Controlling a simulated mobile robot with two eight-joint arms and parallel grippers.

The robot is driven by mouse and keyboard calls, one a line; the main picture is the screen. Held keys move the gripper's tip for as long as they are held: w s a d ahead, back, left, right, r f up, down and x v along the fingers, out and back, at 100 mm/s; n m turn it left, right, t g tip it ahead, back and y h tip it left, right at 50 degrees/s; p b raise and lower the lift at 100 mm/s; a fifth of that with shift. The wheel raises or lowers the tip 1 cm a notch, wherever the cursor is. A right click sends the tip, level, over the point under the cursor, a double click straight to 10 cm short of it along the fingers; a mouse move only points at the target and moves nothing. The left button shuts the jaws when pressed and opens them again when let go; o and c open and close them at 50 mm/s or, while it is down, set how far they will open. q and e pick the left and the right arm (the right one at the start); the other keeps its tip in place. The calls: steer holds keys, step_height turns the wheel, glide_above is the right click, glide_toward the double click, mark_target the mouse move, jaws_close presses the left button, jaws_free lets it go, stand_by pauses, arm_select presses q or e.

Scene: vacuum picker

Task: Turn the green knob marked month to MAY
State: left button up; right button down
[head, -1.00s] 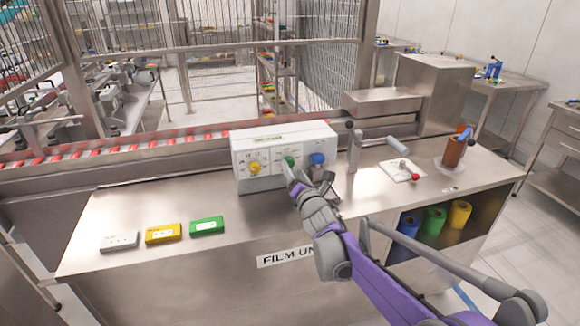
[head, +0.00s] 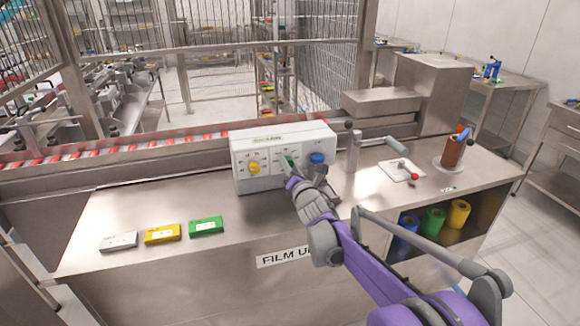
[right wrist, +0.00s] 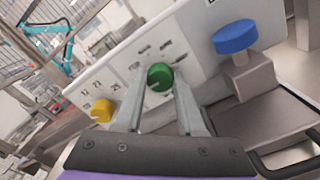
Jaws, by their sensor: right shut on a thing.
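The white control box (head: 243,148) stands on the steel bench and carries a yellow knob (head: 254,168), a green knob (head: 290,161) and a blue knob (head: 317,158) in a row. My right gripper (head: 291,168) reaches the box's front face and is shut on the green knob. In the right wrist view, the green knob (right wrist: 160,77) sits between the two fingertips (right wrist: 161,85), with printed labels around it, one reading like APR. The month markings are too small and tilted to tell the knob's exact setting. My left gripper is not in view.
A grey block (head: 118,241), a yellow block (head: 163,233) and a green block (head: 206,226) lie on the bench at left. A crank handle (head: 380,145) and a white plate with a red ball (head: 403,171) are at right. A roller conveyor (head: 100,156) runs behind.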

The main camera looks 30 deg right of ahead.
steer(key=shift+m, duration=0.3)
steer(key=shift+m+b, duration=0.5)
steer(key=shift+m, duration=17.1)
steer(key=c, duration=0.5)
jaws_free()
